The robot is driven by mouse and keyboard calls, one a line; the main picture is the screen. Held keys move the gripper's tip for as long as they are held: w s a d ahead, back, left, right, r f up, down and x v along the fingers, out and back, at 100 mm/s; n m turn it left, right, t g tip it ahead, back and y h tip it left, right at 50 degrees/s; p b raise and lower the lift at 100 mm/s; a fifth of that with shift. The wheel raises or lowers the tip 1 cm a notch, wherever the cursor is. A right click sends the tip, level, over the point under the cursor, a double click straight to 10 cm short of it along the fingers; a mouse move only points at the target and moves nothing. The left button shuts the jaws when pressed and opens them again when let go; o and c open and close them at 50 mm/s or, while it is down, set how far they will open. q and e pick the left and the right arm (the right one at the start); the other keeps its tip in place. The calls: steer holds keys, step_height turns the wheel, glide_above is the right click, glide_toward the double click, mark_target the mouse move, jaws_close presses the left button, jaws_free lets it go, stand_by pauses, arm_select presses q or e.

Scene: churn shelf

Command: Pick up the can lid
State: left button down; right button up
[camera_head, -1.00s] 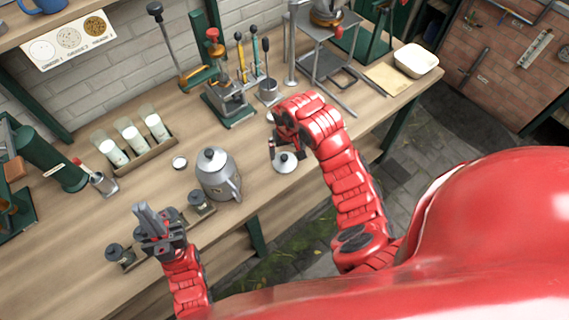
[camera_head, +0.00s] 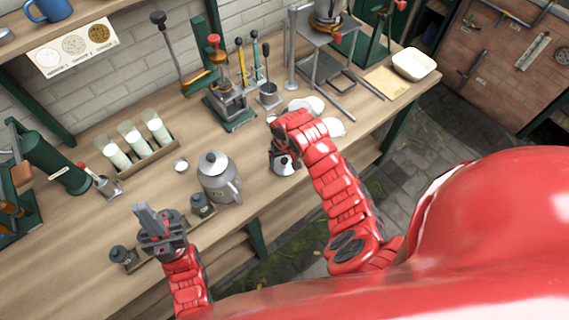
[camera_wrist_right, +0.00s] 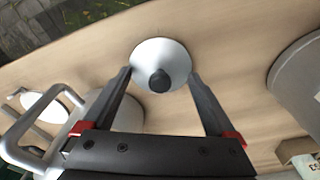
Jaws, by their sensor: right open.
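The can lid (camera_wrist_right: 160,68) is a pale round disc with a black knob and lies on the wooden bench. In the head view the can lid (camera_head: 284,167) shows just below my right gripper (camera_head: 284,152). In the right wrist view my right gripper (camera_wrist_right: 160,80) is open, with its two fingers on either side of the lid and nothing held. Whether a finger touches the rim I cannot tell. My left gripper (camera_head: 152,222) is at the bench's front edge, away from the lid; its fingers look close together, but their gap is unclear.
A grey lidded pot (camera_head: 217,180) stands left of the lid. Pale round items (camera_head: 333,127) lie behind my right arm. A rack of white-filled glasses (camera_head: 135,145), a lever press (camera_head: 228,100) and a metal stand (camera_head: 330,60) are further back.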

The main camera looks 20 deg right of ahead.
steer(key=shift+s, duration=0.2)
steer(key=c, duration=1.2)
jaws_close()
steer(key=shift+s+f, duration=0.1)
